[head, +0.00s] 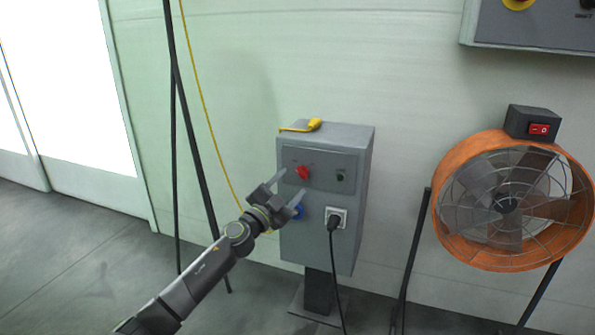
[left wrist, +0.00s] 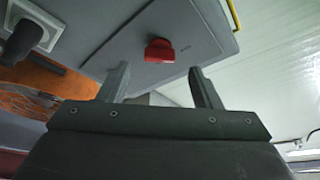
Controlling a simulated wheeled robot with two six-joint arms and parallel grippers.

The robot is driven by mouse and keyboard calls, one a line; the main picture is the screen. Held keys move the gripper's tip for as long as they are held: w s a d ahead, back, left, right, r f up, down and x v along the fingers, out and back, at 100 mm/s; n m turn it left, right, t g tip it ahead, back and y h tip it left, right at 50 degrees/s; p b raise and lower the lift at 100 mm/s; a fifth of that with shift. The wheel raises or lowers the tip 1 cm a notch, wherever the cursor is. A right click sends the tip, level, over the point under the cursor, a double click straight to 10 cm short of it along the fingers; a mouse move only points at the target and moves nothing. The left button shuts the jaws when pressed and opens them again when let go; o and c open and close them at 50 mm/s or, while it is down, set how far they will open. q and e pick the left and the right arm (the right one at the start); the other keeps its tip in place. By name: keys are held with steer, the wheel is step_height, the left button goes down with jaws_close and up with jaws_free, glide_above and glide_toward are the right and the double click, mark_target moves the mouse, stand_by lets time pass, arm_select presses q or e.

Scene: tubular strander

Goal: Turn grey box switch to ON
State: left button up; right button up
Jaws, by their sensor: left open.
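The grey box (head: 325,237) stands on a short post by the wall. Its red switch knob (head: 303,173) is on the upper left of the front panel. In the left wrist view the red knob (left wrist: 159,50) shows beyond the fingertips, between their lines. My left gripper (head: 291,187) is open and empty in front of the box, just left of and below the knob. In the left wrist view the gripper's two fingers (left wrist: 161,75) stand apart, and the knob appears clear of them. The switch's setting is too small to read. My right gripper is not in view.
A black plug sits in a white socket (head: 342,213) on the box, its cable hanging down. A blue socket (head: 298,212) is partly behind my gripper. A yellow object (head: 314,124) lies on top of the box. An orange fan (head: 447,222) stands at right. Dark poles stand at left.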

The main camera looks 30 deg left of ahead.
mark_target(300, 175)
arm_select(q)
steer(key=shift+x, duration=2.15)
steer(key=shift+f, duration=0.1)
